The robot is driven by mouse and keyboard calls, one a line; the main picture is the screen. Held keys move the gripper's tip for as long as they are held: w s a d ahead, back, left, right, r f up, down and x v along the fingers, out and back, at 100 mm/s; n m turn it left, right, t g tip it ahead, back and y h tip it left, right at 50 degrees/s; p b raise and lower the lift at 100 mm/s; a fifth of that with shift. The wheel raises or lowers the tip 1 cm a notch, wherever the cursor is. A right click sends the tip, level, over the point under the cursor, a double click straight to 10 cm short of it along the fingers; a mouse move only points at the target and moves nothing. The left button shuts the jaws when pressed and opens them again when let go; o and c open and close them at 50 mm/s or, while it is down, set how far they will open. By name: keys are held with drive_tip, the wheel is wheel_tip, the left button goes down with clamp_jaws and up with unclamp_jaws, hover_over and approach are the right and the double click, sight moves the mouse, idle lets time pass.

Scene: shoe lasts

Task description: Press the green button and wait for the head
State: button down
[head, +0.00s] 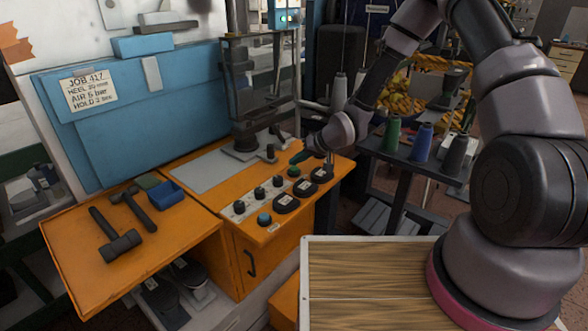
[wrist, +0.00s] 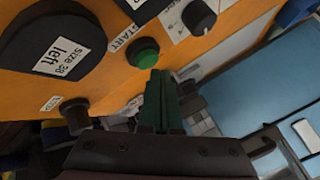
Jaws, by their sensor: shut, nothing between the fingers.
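The green button (head: 293,171) sits at the far end of the row of knobs on the orange bench's control strip. In the wrist view the green button (wrist: 143,52) is round, beside a START label. My gripper (head: 298,158) is shut and empty, its dark green fingers just above and beside the button. In the wrist view my fingertips (wrist: 160,74) point at the button's lower right edge; I cannot tell whether they touch. The machine (head: 255,90) with a dark upright frame stands behind the strip; its head is hard to make out.
Hammers (head: 116,243) and a blue tray (head: 165,194) lie left. Thread spools (head: 422,142) stand right.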

sight(297, 169)
drive_tip(key=shift+r, duration=0.25)
drive_tip(key=shift+r, duration=2.5)
